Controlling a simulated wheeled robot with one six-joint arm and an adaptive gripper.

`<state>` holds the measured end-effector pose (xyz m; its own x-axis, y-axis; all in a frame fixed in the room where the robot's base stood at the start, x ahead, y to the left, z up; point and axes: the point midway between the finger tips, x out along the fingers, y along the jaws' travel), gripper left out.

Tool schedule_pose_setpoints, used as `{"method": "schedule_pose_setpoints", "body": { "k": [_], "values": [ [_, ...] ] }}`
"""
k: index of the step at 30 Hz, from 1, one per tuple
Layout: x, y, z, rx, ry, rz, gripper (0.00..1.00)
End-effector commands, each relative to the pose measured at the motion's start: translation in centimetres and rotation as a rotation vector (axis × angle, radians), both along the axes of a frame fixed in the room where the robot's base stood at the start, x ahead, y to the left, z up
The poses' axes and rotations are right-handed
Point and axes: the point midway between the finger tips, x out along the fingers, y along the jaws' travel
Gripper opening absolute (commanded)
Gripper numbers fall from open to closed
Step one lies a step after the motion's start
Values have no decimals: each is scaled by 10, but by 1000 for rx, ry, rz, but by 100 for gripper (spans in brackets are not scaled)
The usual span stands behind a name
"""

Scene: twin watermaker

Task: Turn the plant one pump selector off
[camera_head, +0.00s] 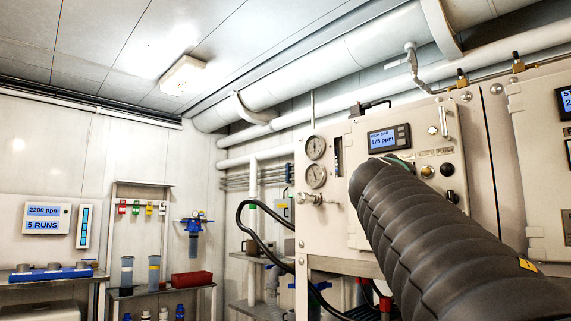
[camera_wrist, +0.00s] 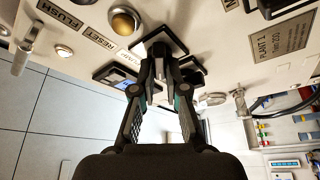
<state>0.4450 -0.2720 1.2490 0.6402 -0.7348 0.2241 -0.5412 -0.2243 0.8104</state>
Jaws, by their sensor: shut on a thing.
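In the wrist view my gripper (camera_wrist: 160,62) reaches up to the plant one panel with its fingertips close together. It is shut on a dark part at the panel face, which appears to be the pump selector (camera_wrist: 160,37); the fingers hide most of it, so its pointing direction cannot be read. The "PLANT 1" plate (camera_wrist: 282,37) is to the right. In the head view the plant one panel (camera_head: 345,222) stands at the right, and my dark ribbed arm covers its lower middle, hiding my gripper and the selector.
An amber button (camera_wrist: 125,20) sits close to my fingers, near the RESET label (camera_wrist: 98,40). A metal lever (camera_wrist: 25,52) sticks out at the left. In the head view the panel carries a display (camera_head: 389,139) reading 175 ppm and two gauges (camera_head: 316,147). Shelves stand at the far left.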

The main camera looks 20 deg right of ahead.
Motion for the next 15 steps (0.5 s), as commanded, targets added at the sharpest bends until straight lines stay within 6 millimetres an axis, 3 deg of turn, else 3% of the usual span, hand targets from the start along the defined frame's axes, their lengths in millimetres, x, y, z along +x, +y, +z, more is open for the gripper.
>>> {"method": "schedule_pose_setpoints", "body": {
  "k": [15],
  "values": [
    [-1,0,1,-46,109,-2,0]
  ]
}}
